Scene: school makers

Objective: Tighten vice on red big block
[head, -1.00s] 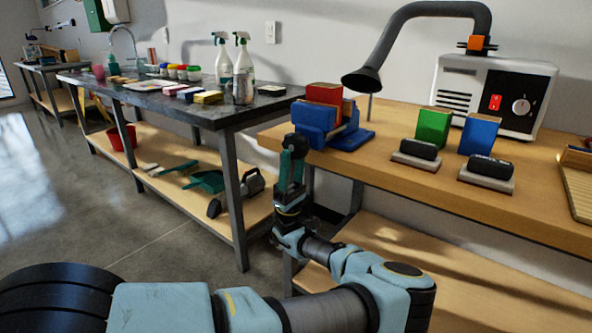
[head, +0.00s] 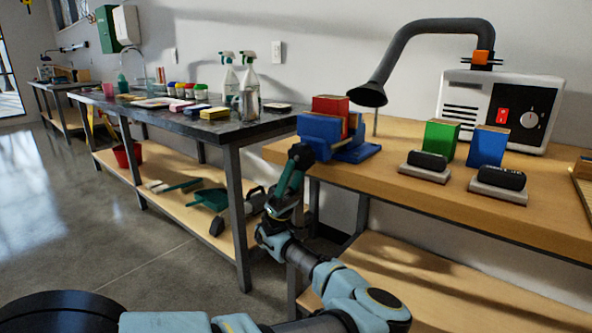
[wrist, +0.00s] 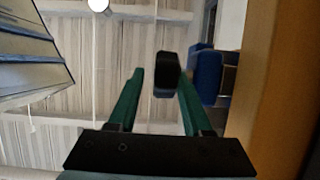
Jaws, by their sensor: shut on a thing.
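The blue vice (head: 319,128) stands at the left end of the wooden workbench. The red big block (head: 330,104) sits upright between its jaws; I cannot tell whether both jaws touch it. My gripper (head: 299,158) is at the vice's front left side, just off the bench edge. In the wrist view, a black vice handle (wrist: 167,74) is between the green fingertips of my gripper (wrist: 161,80), which is shut on it. Part of the blue vice (wrist: 208,77) shows right of the fingers. The red block is not seen in the wrist view.
A green block (head: 441,139) and a blue block (head: 487,146) stand on the workbench (head: 400,190) behind two black-topped tools. A white machine (head: 505,105) with a grey hose is at the back. A dark table (head: 190,122) with spray bottles is left.

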